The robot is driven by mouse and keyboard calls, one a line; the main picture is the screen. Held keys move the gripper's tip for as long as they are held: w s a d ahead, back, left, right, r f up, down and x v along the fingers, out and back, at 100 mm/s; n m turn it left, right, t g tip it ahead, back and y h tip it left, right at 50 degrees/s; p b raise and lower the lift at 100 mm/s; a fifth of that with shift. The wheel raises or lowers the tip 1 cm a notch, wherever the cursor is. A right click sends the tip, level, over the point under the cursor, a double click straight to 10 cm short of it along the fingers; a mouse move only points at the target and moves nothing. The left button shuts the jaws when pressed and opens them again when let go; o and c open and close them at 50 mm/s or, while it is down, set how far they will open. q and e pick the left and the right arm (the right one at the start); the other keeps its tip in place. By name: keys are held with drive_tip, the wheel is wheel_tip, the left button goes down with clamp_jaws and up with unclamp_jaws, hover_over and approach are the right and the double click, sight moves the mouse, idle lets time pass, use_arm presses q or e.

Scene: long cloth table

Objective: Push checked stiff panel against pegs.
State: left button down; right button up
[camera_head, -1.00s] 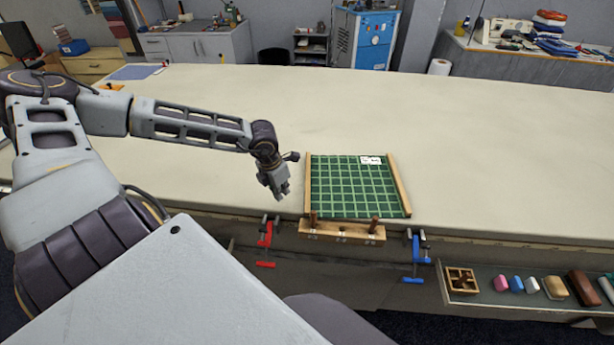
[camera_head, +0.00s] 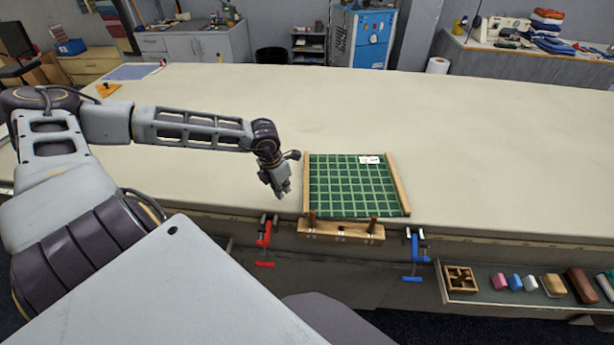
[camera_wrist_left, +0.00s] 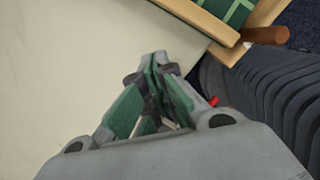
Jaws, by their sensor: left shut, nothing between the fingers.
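The green checked panel (camera_head: 350,186) lies flat on the table between two wooden side rails, with a small white label near its far right corner. Its near edge is at or very close to two upright brown pegs (camera_head: 373,225) on a wooden block (camera_head: 340,232) at the table's front edge; I cannot tell whether they touch. My left gripper (camera_head: 281,190) is shut and empty, left of the left rail (camera_head: 307,184). In the left wrist view, its closed fingers (camera_wrist_left: 158,72) are over bare cloth, and a corner of the panel (camera_wrist_left: 238,12) shows at top right. My right gripper is not in view.
A red clamp (camera_head: 265,241) and a blue clamp (camera_head: 414,254) hang at the table's front edge. A tray at lower right holds a wooden box (camera_head: 460,279) and several coloured blocks. The cloth table (camera_head: 450,140) is clear behind and right of the panel.

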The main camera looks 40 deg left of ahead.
sight(308, 180)
use_arm(q)
drive_tip(key=shift+w+d, duration=0.1)
drive_tip(key=shift+w, duration=0.15)
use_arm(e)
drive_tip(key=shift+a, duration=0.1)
use_arm(q)
drive_tip(key=shift+w, duration=0.7)
drive_tip(key=shift+w+d, duration=0.2)
drive_tip(key=shift+w, duration=1.15)
drive_tip(key=shift+w+d+p, duration=0.15)
drive_tip(key=shift+w+p, duration=0.15)
drive_tip(key=shift+w, duration=0.45)
drive_tip(key=shift+w+d, duration=0.15)
drive_tip(key=shift+w, duration=0.95)
drive_tip(key=shift+w+d+p, duration=0.15)
drive_tip(key=shift+w+p, duration=0.4)
drive_tip(key=shift+w, duration=0.65)
drive_tip(key=shift+f+p, duration=0.25)
drive_tip(key=shift+p, duration=0.05)
drive_tip(key=shift+f, duration=0.25)
drive_tip(key=shift+f+b, duration=0.3)
drive_tip(key=shift+b, duration=0.15)
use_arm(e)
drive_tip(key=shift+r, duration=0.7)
